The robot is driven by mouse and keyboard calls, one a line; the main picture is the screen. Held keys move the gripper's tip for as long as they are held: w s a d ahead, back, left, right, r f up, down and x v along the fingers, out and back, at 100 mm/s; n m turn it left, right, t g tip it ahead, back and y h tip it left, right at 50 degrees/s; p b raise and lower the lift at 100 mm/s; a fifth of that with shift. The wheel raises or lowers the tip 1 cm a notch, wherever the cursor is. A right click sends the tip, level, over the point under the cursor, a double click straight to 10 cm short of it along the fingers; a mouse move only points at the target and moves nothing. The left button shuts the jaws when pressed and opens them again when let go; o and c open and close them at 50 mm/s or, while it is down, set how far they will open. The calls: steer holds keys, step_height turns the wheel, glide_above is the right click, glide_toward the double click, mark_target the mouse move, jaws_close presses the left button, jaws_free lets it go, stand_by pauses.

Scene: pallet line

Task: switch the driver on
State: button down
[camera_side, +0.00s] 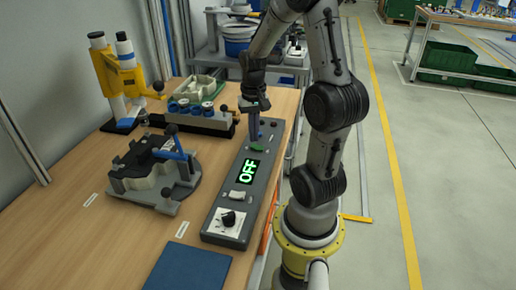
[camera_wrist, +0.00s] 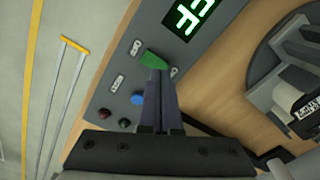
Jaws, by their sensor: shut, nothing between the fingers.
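The driver is a long grey control panel (camera_side: 227,208) on the wooden bench. Its lit display (camera_side: 248,171) reads OFF in green; part of it shows at the top of the wrist view (camera_wrist: 190,16). A green rocker or button (camera_side: 257,148) sits beyond the display, and in the wrist view it (camera_wrist: 151,60) is right at my fingertips. My gripper (camera_side: 254,136) points down over the panel, shut and empty, with its tips at or very near the green part. I cannot tell whether they touch. A blue button (camera_wrist: 138,99) lies beside the fingers.
The panel also carries a black knob (camera_side: 228,218), a light switch (camera_side: 237,195) and dark red and green buttons (camera_wrist: 104,113). A grey fixture (camera_side: 152,172) with a blue handle stands left of the panel. A blue mat (camera_side: 188,268) lies in front.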

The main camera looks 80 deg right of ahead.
mark_target(254, 146)
steer(key=shift+f, duration=0.95)
stand_by(0.6)
steer(key=shift+r, duration=3.55)
